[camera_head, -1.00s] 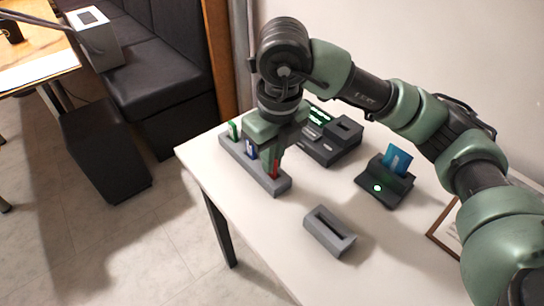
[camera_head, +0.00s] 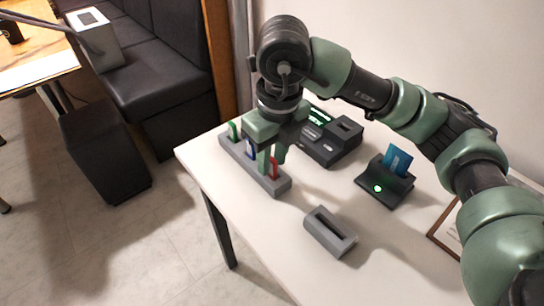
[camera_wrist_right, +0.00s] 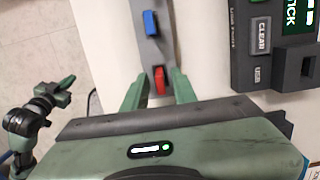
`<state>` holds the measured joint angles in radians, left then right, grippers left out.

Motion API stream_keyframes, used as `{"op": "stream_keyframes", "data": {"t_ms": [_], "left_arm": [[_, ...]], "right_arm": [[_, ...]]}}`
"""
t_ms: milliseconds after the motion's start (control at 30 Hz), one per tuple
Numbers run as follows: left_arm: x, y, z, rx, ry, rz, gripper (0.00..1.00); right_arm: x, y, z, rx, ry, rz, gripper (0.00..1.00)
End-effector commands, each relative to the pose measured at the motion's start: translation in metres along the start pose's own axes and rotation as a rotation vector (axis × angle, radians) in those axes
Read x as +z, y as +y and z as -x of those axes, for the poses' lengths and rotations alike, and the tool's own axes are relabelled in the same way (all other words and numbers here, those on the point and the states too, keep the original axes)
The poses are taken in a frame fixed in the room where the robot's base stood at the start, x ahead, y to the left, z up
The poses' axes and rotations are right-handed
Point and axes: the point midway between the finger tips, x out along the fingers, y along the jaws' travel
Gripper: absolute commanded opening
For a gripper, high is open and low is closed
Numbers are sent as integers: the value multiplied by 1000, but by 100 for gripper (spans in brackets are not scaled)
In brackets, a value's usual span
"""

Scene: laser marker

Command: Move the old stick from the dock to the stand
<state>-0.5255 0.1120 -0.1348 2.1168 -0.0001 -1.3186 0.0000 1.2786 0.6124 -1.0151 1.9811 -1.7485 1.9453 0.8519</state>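The long grey stand (camera_head: 234,158) holds a green stick (camera_head: 233,130), a blue stick (camera_head: 250,148) and a red stick (camera_head: 274,168), all upright. My right gripper (camera_head: 272,162) is open, low over the stand's near end, its fingers on either side of the red stick. In the right wrist view the red stick (camera_wrist_right: 160,78) shows between the parted fingers (camera_wrist_right: 159,90), with gaps beside it. The black dock (camera_head: 325,152) stands behind; its USB slot (camera_wrist_right: 307,66) looks empty. No label marks a stick as old. My left gripper (camera_wrist_right: 62,92) shows small in the wrist view, its opening unclear.
A grey slotted block (camera_head: 330,232) stands at the table's front. A black reader (camera_head: 383,185) with a blue card (camera_head: 397,160) and a lit green light is to the right. A picture frame (camera_head: 445,228) lies at the right edge.

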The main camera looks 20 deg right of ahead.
Motion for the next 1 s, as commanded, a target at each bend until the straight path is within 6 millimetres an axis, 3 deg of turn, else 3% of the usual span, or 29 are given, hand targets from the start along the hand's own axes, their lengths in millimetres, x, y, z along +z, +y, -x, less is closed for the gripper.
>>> {"op": "stream_keyframes", "data": {"t_ms": [367, 467, 733, 1000], "left_arm": [[-2, 0, 1, 0, 7, 0, 0], [-4, 0, 1, 0, 15, 0, 0], [11, 2, -32, 3, -18, -5, 0], [19, 3, -52, 5, -27, -6, 0]], "right_arm": [[0, 0, 3, 0, -1, 0, 33], [1, 0, 15, -1, -4, 0, 33], [1, 0, 62, -2, -4, 0, 33], [1, 0, 82, 0, 0, 0, 33]]}}
